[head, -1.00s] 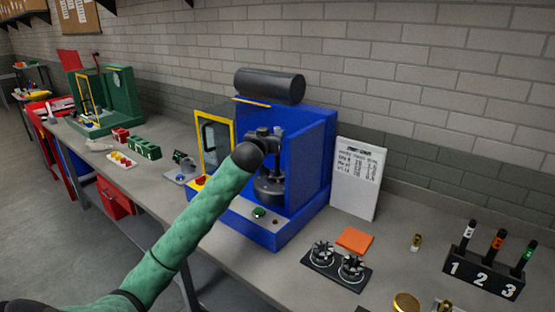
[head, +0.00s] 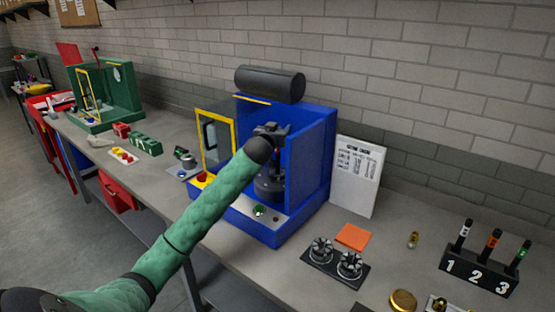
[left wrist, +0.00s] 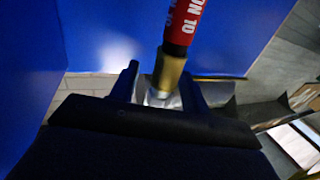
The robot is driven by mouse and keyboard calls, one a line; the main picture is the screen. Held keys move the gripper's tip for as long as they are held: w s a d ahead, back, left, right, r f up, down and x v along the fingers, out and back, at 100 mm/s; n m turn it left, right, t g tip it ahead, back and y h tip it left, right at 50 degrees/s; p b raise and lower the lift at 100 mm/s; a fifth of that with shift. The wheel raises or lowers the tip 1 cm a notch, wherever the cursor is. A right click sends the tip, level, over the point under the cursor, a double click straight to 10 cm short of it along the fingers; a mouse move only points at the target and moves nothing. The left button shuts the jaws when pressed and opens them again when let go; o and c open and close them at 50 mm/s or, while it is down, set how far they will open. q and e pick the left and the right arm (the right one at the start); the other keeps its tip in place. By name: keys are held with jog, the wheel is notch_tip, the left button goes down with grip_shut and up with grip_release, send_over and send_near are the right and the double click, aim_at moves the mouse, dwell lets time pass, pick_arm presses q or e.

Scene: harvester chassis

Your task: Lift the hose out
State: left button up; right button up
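In the left wrist view, the red hose (left wrist: 184,22) with white lettering comes down from the top edge. It ends in a brass fitting (left wrist: 168,72) with a silvery tip. My left gripper (left wrist: 163,88) has its two dark fingers apart, one on each side of this end, with a gap showing on the left side. In the head view, my left gripper (head: 271,131) is inside the open blue machine (head: 312,150), above a dark round part (head: 269,187). My right gripper is not in view.
A yellow-framed door (head: 217,140) stands open at the machine's left. A black cylinder (head: 270,84) lies on top. A white printed sheet (head: 357,176) stands to its right. A black plate with two round parts (head: 335,262) and a numbered rack (head: 480,271) are on the bench.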

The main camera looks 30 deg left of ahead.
pick_arm(q)
grip_shut()
jog(key=shift+r, duration=0.15)
